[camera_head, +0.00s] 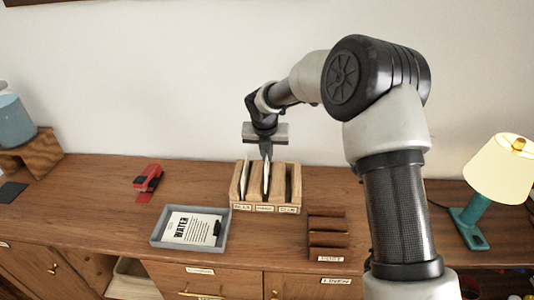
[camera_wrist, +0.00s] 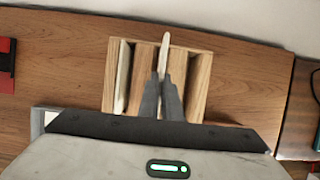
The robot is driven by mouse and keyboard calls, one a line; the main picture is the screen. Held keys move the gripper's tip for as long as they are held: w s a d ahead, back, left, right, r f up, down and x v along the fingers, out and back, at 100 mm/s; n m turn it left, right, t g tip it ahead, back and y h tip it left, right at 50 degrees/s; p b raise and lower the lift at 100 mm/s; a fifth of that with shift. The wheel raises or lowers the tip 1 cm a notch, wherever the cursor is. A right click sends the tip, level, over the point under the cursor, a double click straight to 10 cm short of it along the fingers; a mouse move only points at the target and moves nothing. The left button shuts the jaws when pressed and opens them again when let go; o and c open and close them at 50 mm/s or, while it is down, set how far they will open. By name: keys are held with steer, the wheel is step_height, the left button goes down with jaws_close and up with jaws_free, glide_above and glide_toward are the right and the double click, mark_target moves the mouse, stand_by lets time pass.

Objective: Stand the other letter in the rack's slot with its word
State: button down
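The wooden rack (camera_head: 240,197) stands on the cabinet top, with three slots and a small word label under each; the words are too small to read surely. One pale letter (camera_head: 244,180) stands in the left slot; it also shows in the wrist view (camera_wrist: 122,78). Another pale letter (camera_head: 267,176) is upright at the middle slot, edge-on in the wrist view (camera_wrist: 164,52). My gripper (camera_head: 266,152) is above the middle slot, its fingers (camera_wrist: 164,92) closed around this letter. How deep the letter sits is hidden. The right slot looks dark and empty.
A grey tray (camera_head: 157,238) holding a sheet marked WATER (camera_head: 193,228) lies in front left of the rack. A brown stepped holder (camera_head: 328,238) is at front right. A red stapler (camera_head: 148,181) is left, a lamp (camera_head: 497,170) far right. The wall is close behind.

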steer(key=shift+f, duration=0.4)
steer(key=shift+f+b, duration=0.4)
steer(key=shift+f, duration=0.35)
steer(key=shift+f, duration=0.45)
stand_by(0.3)
steer(key=shift+f+b, duration=0.7)
steer(key=shift+f, duration=0.7)
steer(key=c, duration=1.9)
jaws_free()
steer(key=shift+o, duration=0.2)
steer(key=shift+r, duration=0.1)
